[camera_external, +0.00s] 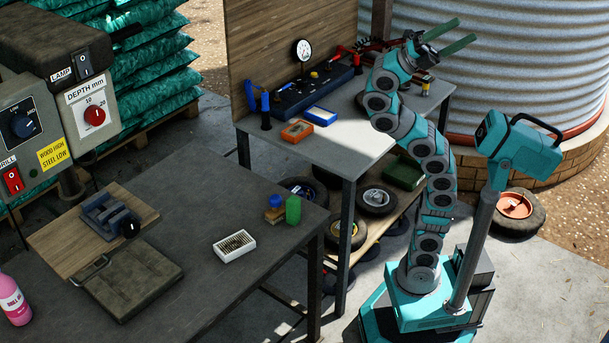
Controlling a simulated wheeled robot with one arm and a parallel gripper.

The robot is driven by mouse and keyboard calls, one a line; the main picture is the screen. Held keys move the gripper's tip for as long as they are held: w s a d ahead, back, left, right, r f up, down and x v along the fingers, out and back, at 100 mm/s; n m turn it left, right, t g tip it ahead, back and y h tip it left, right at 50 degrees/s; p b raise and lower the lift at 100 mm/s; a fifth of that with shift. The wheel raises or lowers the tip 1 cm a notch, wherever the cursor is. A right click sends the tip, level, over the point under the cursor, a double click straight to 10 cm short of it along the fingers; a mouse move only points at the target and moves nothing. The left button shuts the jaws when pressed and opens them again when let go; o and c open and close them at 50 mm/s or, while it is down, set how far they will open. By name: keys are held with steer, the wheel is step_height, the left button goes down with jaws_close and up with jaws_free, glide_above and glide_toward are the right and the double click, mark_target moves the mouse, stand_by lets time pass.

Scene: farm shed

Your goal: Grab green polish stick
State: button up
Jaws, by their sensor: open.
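A short green block (293,209), which looks like the green polish stick, stands upright near the right corner of the dark workbench (190,300). It is right beside a small blue-topped wooden item (274,210); I cannot tell if they touch. My gripper (467,29) is raised above the far right of the lighter bench, with its two long green fingers apart and nothing between them. It points up and to the right, far from the green block. The block is fully in view.
A white box (234,245) lies in front of the green block. A vise (108,217) and dark folder (128,277) are further left. The lighter bench (345,150) holds an orange box (297,131), a blue box (321,115) and tools.

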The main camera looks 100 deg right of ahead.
mark_target(298, 206)
steer(key=w+d+f+n+h+b, duration=0.1)
steer(key=d+n+h, duration=0.7)
steer(key=n+h, duration=0.55)
steer(key=d+f+n+h+b, duration=0.1)
steer(key=d+n+h, duration=0.8)
steer(key=h, duration=0.7)
steer(key=w+d+f+n+t+h+b, duration=0.1)
steer(key=w+d+f+n+t+h, duration=0.3)
steer(key=w+n+t, duration=0.55)
steer(key=w+d+f+n+t+h, duration=0.2)
steer(key=w+f+n+t+h, duration=0.35)
steer(key=n+t, duration=0.7)
steer(key=w+a+f+n+t+y+b, duration=0.1)
steer(key=w+a+f+n+t+y, duration=0.65)
steer(key=f, duration=0.35)
steer(key=w+a+f+n+t+y+b, duration=0.1)
steer(key=w+a+f+n+t+y, duration=0.65)
steer(key=f, duration=0.35)
steer(key=shift+g+h, duration=0.3)
steer(key=f, duration=2.6)
steer(key=shift+w+d+f, duration=0.1)
steer(key=shift+w+d, duration=0.05)
steer(key=shift+d, duration=0.15)
steer(key=shift+a+b+x, duration=0.2)
steer(key=shift+b+x, duration=0.3)
steer(key=shift+x, duration=3.3)
